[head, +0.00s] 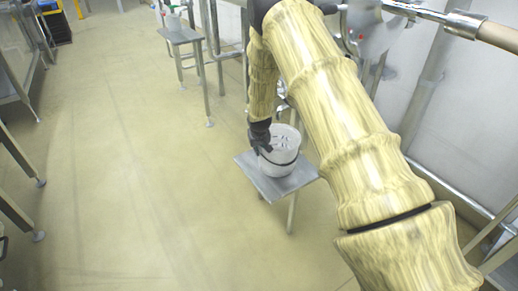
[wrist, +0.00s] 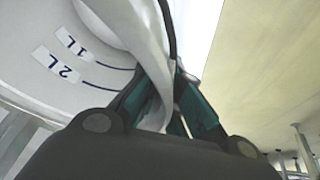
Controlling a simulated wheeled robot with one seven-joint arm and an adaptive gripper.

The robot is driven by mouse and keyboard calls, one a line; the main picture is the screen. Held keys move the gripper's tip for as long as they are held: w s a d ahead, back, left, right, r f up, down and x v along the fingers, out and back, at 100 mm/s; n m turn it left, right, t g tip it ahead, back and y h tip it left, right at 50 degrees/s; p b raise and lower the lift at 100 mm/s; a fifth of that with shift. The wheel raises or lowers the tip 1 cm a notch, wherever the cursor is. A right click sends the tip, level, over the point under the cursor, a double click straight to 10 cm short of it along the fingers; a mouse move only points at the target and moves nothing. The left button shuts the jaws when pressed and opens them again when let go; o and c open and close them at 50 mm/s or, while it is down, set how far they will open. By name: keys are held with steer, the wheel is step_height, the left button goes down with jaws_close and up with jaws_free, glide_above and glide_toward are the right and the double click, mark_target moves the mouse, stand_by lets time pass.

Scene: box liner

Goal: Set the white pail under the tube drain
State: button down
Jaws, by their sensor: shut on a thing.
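The white pail (head: 279,160) is at the small grey stand (head: 300,178) in the middle of the head view, upright or nearly so. I cannot tell whether its base touches the stand top. My gripper (head: 262,142) is at the pail's left side, near its rim. In the wrist view my gripper (wrist: 172,100) is shut on the wall of the pail (wrist: 95,50), which shows 1L and 2L marks. A dark band runs around the pail in the head view. I cannot clearly make out the tube drain; my arm covers much of the right side.
A second grey stand (head: 181,35) with small items on it is at the back. Metal posts (head: 213,60) stand behind the pail. A steel pipe (head: 455,21) crosses the top right. Frames line the left edge. The floor (head: 130,160) left of the stand is clear.

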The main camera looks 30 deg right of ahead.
steer(key=c, duration=1.6)
jaws_free()
steer(key=shift+c, duration=0.2)
steer(key=p+v, duration=0.2)
steer(key=v, duration=1)
steer(key=s+a+f+n+g+y, duration=0.1)
steer(key=s+a+f, duration=0.3)
steer(key=s+f, duration=0.55)
steer(key=s+a+f+g, duration=0.1)
steer(key=s+a+f, duration=0.5)
steer(key=s, duration=0.7)
steer(key=s+a+f+n+g+y, duration=0.1)
steer(key=s+a+f, duration=0.2)
steer(key=s+f, duration=0.7)
steer(key=s+a, duration=0.2)
steer(key=s, duration=0.7)
steer(key=s+a+g, duration=0.1)
steer(key=s+a, duration=0.2)
steer(key=s, duration=0.6)
steer(key=shift+r, duration=0.15)
